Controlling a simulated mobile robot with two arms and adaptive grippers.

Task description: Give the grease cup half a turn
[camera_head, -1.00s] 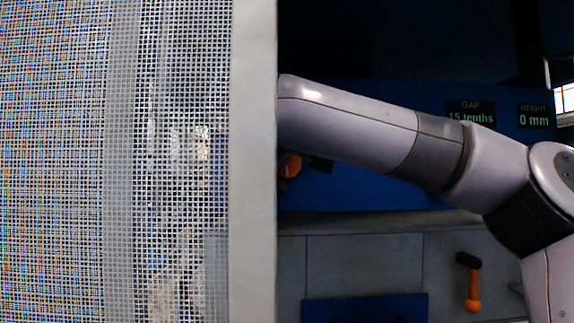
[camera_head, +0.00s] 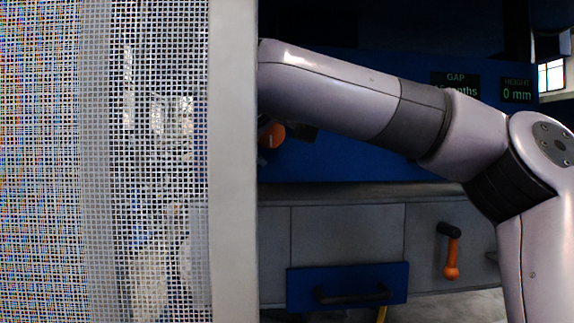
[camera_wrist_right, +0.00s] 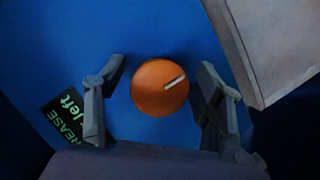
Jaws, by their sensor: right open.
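The grease cup (camera_wrist_right: 152,96) is an orange round knob with a white mark on its face, set on a blue panel. In the right wrist view it lies between the two grey fingers of my right gripper (camera_wrist_right: 162,70), which is open with visible room on both sides; I cannot tell how deep the fingers reach. In the head view an orange round part (camera_head: 272,136), likely the cup, shows beneath my right arm, beside the mesh guard's edge. My right gripper is mostly hidden there. My left gripper is not in view.
A mesh guard with a pale frame (camera_head: 233,200) fills the left of the head view. A green-lettered grease label (camera_wrist_right: 64,119) lies left of the cup; a grey block (camera_wrist_right: 268,50) stands upper right. An orange-and-black lever (camera_head: 450,255) and a blue drawer (camera_head: 350,277) are below.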

